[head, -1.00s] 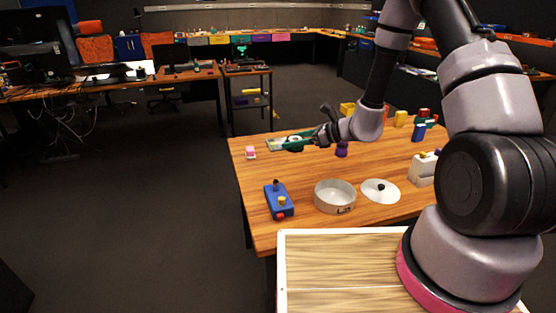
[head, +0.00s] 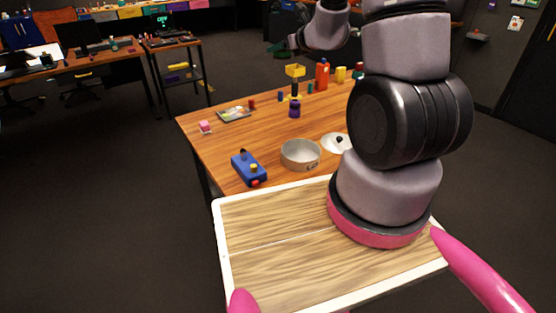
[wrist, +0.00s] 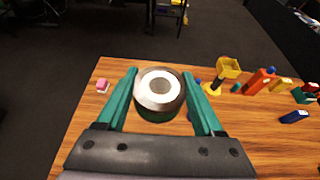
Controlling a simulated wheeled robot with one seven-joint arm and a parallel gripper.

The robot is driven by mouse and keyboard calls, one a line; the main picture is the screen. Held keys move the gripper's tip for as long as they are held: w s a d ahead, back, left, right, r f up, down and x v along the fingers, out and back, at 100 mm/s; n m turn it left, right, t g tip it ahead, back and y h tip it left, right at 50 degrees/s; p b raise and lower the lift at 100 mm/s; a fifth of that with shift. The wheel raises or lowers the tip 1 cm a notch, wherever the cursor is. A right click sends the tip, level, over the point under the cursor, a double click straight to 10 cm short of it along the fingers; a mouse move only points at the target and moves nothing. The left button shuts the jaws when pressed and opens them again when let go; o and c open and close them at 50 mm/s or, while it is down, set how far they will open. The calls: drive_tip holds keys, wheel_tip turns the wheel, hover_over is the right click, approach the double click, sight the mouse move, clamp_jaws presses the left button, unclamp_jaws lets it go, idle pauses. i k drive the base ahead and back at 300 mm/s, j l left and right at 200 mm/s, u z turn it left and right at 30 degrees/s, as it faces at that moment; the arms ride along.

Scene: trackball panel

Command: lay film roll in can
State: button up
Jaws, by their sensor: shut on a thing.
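My gripper (wrist: 160,74) has green fingers, shut on the film roll (wrist: 159,90), one finger at each side. The roll is a dark disc with a pale ring and grey centre, facing the wrist camera. In the head view my gripper (head: 282,48) is raised above the far side of the table, and the roll cannot be made out there. The can (head: 300,155) is a round grey metal dish, open at the top, standing on the table nearer my base. It does not show in the wrist view.
A white lid (head: 335,143) with a black knob lies right of the can. A blue box with buttons (head: 248,168) stands to its left.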

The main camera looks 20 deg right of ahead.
sight(300, 159)
drive_tip(key=j+z, duration=0.2)
drive_tip(key=j, duration=0.4)
drive_tip(key=j+z, duration=0.2)
drive_tip(key=j, duration=0.35)
drive_tip(key=k+j+z, duration=0.2)
drive_tip(key=j, duration=0.4)
drive_tip(key=i+z, duration=0.1)
drive_tip(key=z, duration=0.55)
